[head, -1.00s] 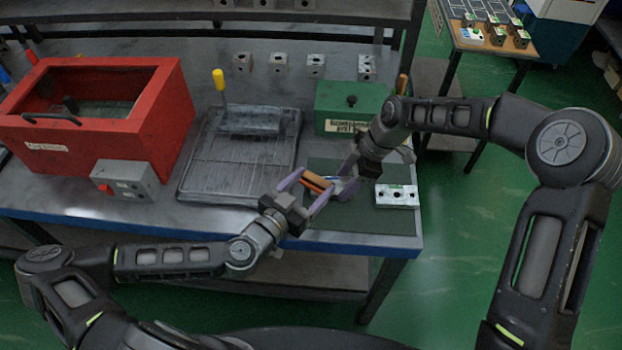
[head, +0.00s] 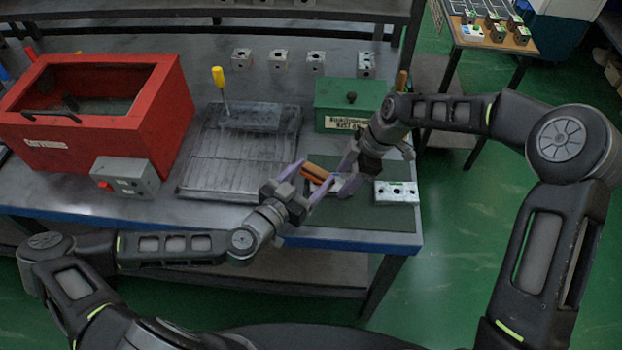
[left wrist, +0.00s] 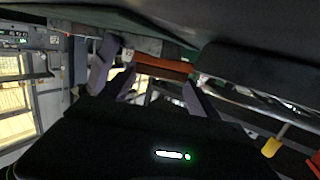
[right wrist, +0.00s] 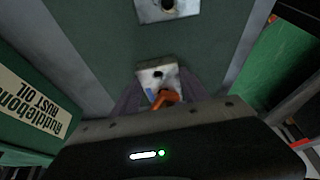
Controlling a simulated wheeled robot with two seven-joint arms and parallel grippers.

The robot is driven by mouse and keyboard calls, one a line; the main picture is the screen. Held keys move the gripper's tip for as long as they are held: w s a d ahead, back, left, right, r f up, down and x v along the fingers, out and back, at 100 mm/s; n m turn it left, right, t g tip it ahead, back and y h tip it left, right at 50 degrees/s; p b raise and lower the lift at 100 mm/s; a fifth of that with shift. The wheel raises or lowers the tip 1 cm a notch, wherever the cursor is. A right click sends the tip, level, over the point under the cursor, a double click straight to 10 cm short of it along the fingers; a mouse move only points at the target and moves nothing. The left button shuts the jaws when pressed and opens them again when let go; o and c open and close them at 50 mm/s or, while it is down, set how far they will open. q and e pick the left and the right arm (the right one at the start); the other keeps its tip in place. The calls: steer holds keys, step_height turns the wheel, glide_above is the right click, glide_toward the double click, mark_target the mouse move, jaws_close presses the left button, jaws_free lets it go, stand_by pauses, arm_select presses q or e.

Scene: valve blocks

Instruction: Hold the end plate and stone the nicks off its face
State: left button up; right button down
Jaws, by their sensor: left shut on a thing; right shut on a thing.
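The end plate (right wrist: 150,75), a small pale metal block with a dark hole and a blue mark, sits between the purple fingers of my right gripper (head: 350,178), which is shut on it. My left gripper (head: 308,180) is shut on an orange-brown stone (head: 322,174). The stone also spans the fingers in the left wrist view (left wrist: 165,65). The stone is right by the plate above the green mat (head: 350,225). Whether they touch I cannot tell. Most of the plate is hidden by fingers and stone in the head view.
A drilled metal block (head: 397,192) lies on the mat to the right. A green rust oil box (head: 352,100) stands behind. A grey ribbed tray (head: 215,165) with a yellow-handled tool (head: 219,77) and a red cabinet (head: 150,125) are to the left. Several blocks line the back.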

stand_by(0.4)
arm_select(q)
steer(key=shift+s+d, duration=0.1)
steer(key=shift+s, duration=1.1)
steer(key=shift+w, duration=0.2)
steer(key=shift+w, duration=1.05)
steer(key=shift+s, duration=0.15)
steer(key=shift+s, duration=0.45)
steer(key=shift+r, duration=0.15)
step_height(320, 180, up, 7)
